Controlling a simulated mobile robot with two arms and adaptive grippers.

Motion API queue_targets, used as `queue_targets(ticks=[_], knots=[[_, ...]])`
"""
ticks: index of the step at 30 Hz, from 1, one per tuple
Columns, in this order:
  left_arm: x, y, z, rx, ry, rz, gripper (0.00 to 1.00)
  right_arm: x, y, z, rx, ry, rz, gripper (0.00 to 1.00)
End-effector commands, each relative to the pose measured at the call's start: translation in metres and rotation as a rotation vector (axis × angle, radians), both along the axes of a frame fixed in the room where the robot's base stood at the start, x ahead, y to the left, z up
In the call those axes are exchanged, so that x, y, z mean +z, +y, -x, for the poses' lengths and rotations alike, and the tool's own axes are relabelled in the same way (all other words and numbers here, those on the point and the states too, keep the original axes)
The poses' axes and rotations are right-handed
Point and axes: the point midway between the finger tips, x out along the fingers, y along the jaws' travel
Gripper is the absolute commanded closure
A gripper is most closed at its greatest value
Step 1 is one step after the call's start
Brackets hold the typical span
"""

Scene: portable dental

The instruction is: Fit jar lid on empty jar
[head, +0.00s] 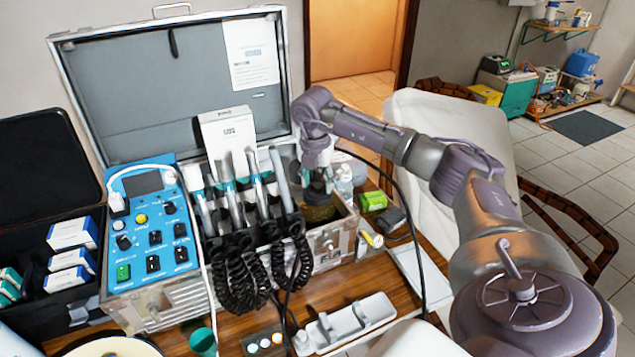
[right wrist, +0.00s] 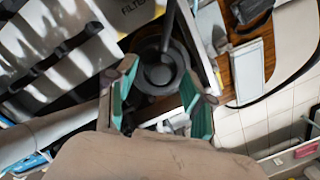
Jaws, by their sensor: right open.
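My right gripper (head: 317,182) reaches down into the right end of the metal case, over a dark-rimmed round jar (head: 319,213) with a brownish body. In the right wrist view the same gripper (right wrist: 160,92) has its teal-padded fingers spread apart. A dark round top (right wrist: 160,72) lies just beyond and between the fingertips; I cannot tell whether it is a lid or an open mouth. Contact with the fingers is not clear. No separate lid can be made out. My left gripper is not in view.
The metal case (head: 335,240) holds upright handpieces with coiled black cords close left of the gripper. A blue control box (head: 152,235) stands further left. A green box (head: 373,201) and a black cable (head: 412,232) lie to the right.

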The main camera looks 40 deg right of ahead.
Motion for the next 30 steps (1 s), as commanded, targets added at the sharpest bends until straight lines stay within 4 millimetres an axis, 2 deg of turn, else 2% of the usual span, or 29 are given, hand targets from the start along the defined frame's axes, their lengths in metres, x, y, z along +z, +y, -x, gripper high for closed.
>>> queue_targets(ticks=[12,16,21,30], knots=[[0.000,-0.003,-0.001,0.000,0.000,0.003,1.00,0.081,0.009,0.003,0.001,-0.006,-0.001,0.47],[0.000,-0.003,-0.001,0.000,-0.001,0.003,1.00,0.101,0.011,0.004,0.000,-0.004,0.000,0.47],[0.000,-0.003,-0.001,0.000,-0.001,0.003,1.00,0.114,0.012,0.006,0.000,-0.002,0.000,0.47],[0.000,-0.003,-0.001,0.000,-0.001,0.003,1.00,0.115,0.012,0.006,0.000,-0.001,0.000,0.47]])
